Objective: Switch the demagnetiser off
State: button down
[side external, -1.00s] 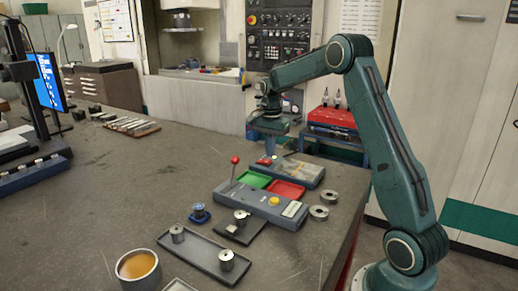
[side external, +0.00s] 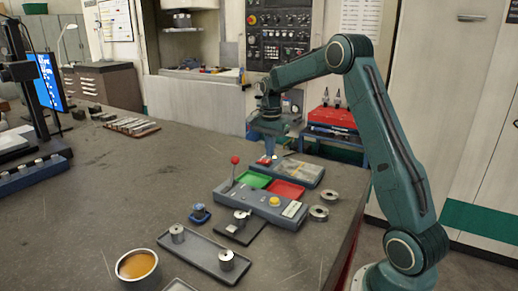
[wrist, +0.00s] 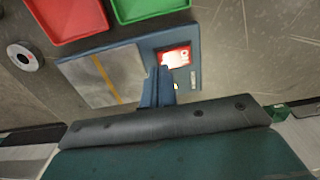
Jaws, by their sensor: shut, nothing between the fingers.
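The demagnetiser (side external: 300,172) is a flat blue-grey block with a grey top plate and a yellow stripe. It lies near the table's far right edge. In the wrist view its plate (wrist: 105,80) shows clearly. The switch also shows in the side view (side external: 264,161). My gripper (side external: 269,156) is shut and empty, pointing down right at the switch end. In the wrist view its fingertips (wrist: 158,72) are beside the switch; contact cannot be told.
A grey control box with a red-knobbed lever (side external: 235,160), a green tray (side external: 254,180) and a red tray (side external: 287,190) stands in front. Metal rings (side external: 319,212) lie to its right. A cup (side external: 137,266) and dark tray (side external: 205,255) are nearer. The table's left middle is clear.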

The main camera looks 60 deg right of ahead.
jog(key=shift+f, duration=1.15)
dwell(1.1)
jog(key=shift+r, duration=3.55)
